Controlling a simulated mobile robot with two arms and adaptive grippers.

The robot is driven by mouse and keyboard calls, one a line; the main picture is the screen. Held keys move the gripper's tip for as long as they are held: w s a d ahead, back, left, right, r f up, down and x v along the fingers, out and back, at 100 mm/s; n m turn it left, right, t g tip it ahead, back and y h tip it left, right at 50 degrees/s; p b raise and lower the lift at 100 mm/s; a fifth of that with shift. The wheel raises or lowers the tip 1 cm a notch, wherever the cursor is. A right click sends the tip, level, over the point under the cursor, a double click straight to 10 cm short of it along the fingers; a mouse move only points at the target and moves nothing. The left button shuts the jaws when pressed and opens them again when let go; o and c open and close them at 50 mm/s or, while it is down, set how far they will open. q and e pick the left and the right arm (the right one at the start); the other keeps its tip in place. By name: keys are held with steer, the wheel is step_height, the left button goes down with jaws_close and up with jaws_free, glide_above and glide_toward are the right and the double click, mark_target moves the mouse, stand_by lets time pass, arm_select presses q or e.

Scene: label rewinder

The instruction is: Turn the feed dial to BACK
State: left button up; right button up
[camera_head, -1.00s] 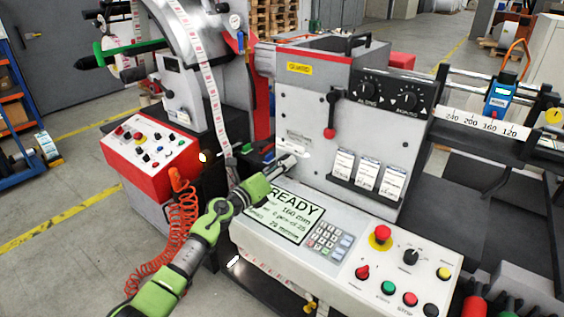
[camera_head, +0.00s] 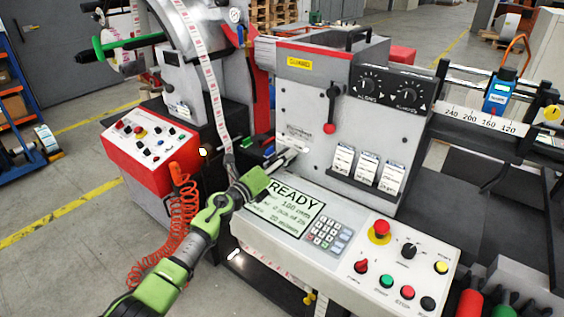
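The control panel (camera_head: 350,295) runs along the front of the machine. It bears a black selector knob (camera_head: 409,250) and a red selector knob (camera_head: 361,266). Two black dials, a left one (camera_head: 369,85) and a right one (camera_head: 407,95), sit on the upper black plate. The lettering around all of these is too small to read, so I cannot tell which is the feed dial. My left gripper (camera_head: 288,158) is in front of the machine's face, behind the display, apart from the knobs and dials. Its fingers are too small to show whether they are open. My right gripper is out of view.
The READY display (camera_head: 290,207) and keypad (camera_head: 330,234) lie just right of my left forearm. A red emergency button (camera_head: 381,229) stands up beside the black knob. An orange coiled hose (camera_head: 180,215) hangs at left.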

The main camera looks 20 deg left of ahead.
arm_select(q)
steer(key=v, duration=1.2)
steer(key=shift+r, duration=0.1)
stand_by(0.4)
